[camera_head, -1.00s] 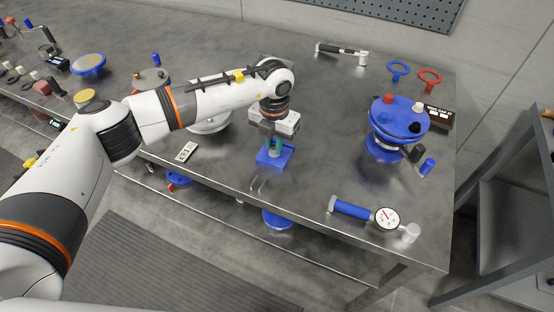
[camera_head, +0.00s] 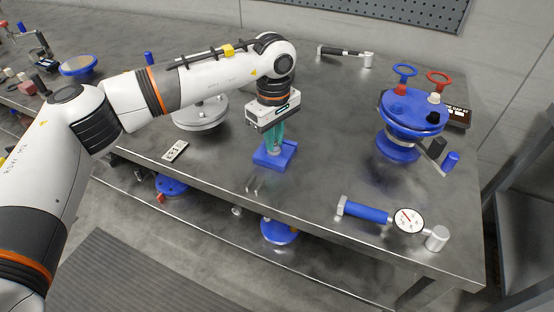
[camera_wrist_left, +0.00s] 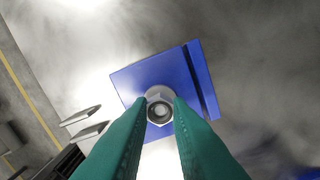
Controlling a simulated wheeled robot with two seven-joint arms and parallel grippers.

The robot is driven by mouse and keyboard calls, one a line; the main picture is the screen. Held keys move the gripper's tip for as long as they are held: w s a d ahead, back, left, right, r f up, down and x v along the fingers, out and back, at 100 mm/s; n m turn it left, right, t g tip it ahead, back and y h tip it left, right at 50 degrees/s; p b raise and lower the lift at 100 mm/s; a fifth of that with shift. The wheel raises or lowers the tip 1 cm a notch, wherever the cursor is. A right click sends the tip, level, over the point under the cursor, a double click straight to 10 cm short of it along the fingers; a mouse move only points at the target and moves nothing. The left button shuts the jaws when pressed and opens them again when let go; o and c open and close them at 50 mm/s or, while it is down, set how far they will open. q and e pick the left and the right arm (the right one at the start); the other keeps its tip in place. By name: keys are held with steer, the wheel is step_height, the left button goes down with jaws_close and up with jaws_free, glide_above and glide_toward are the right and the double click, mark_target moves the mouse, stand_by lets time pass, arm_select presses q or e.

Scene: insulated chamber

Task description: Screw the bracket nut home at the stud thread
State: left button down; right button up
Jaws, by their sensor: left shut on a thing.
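The bracket nut (camera_wrist_left: 159,108) is a silver hex piece with a round centre, seen nearly end-on in the left wrist view. It sits over the blue bracket block (camera_wrist_left: 150,82), which also shows on the bench in the head view (camera_head: 287,160). My left gripper (camera_wrist_left: 160,97) has green fingers, one on each side of the nut, shut on it. In the head view my left gripper (camera_head: 274,148) points straight down over the blue block. The stud thread is hidden under the nut and fingers, so I cannot tell how far the nut sits. My right gripper is not in view.
A blue-handled tool with a dial gauge (camera_head: 408,219) lies near the front edge. A blue flanged fixture (camera_head: 415,110) stands at the right. A small label plate (camera_head: 175,151) lies left of the block. Bare bench lies between.

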arm_select(q)
steer(key=shift+m, duration=0.8)
steer(key=c, duration=1.3)
jaws_free()
steer(key=shift+c, duration=0.2)
steer(key=shift+c, duration=1.2)
